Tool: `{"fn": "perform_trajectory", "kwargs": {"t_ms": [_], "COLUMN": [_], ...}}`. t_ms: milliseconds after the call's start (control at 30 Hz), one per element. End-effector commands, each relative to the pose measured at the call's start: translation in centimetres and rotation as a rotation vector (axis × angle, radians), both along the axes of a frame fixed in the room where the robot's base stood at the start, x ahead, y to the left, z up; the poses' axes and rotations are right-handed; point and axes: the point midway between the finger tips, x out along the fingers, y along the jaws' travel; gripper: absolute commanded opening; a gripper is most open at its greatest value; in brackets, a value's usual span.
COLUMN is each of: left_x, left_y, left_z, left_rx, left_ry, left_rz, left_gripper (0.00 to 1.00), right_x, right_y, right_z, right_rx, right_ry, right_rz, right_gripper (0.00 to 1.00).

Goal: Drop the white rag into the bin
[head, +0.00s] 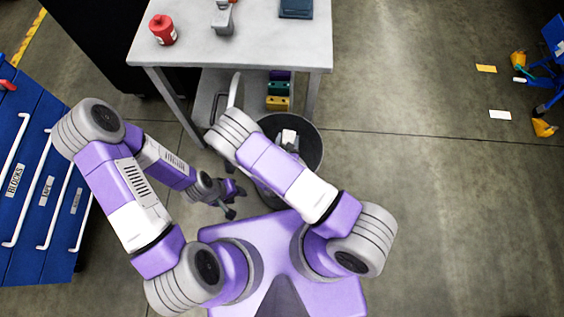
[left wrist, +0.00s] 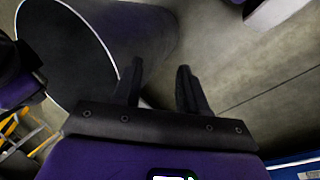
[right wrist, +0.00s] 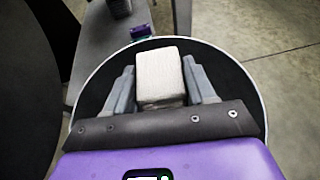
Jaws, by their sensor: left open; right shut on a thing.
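The white rag (right wrist: 160,72) looks like a folded, block-shaped bundle. My right gripper (right wrist: 160,88) is shut on it, one finger on each side. In the head view the rag (head: 289,136) and the right gripper (head: 290,147) are over the round dark bin (head: 312,150), inside its rim as seen from above. The bin's pale rim (right wrist: 245,75) encircles the rag in the right wrist view. My left gripper (head: 237,202) is open and empty, low beside the bin's left side. In the left wrist view the bin (left wrist: 60,55) lies left of the open fingers (left wrist: 160,80).
A blue drawer cabinet (head: 40,180) stands at the left.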

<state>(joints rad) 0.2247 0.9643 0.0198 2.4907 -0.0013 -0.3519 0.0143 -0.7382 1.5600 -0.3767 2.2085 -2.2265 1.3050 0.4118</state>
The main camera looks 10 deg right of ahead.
Motion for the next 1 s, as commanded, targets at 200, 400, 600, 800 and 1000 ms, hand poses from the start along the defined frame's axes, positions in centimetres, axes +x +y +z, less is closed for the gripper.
{"fn": "perform_trajectory", "kwargs": {"t_ms": [200,400,600,800,1000], "left_x": [0.0,0.0,0.0,0.0,0.0], "left_y": [0.0,0.0,0.0,0.0,0.0], "left_z": [-2.3,-4.3,-4.7,-4.6,-4.6], "left_rx": [0.0,0.0,0.0,0.0,0.0], "left_ry": [0.0,0.0,0.0,0.0,0.0], "left_rz": [0.0,0.0,0.0,0.0,0.0], "left_gripper": [0.43,0.43,0.43,0.43,0.43], "right_x": [0.0,0.0,0.0,0.0,0.0], "right_y": [0.0,0.0,0.0,0.0,0.0], "right_z": [-2.7,-4.9,-5.5,-5.3,-5.3], "right_rx": [-0.002,-0.002,-0.002,-0.001,-0.002], "right_ry": [0.001,0.001,0.001,0.001,0.001], "right_rz": [0.001,0.0,0.0,-0.001,0.0], "right_gripper": [0.25,0.25,0.25,0.58,0.84]}}
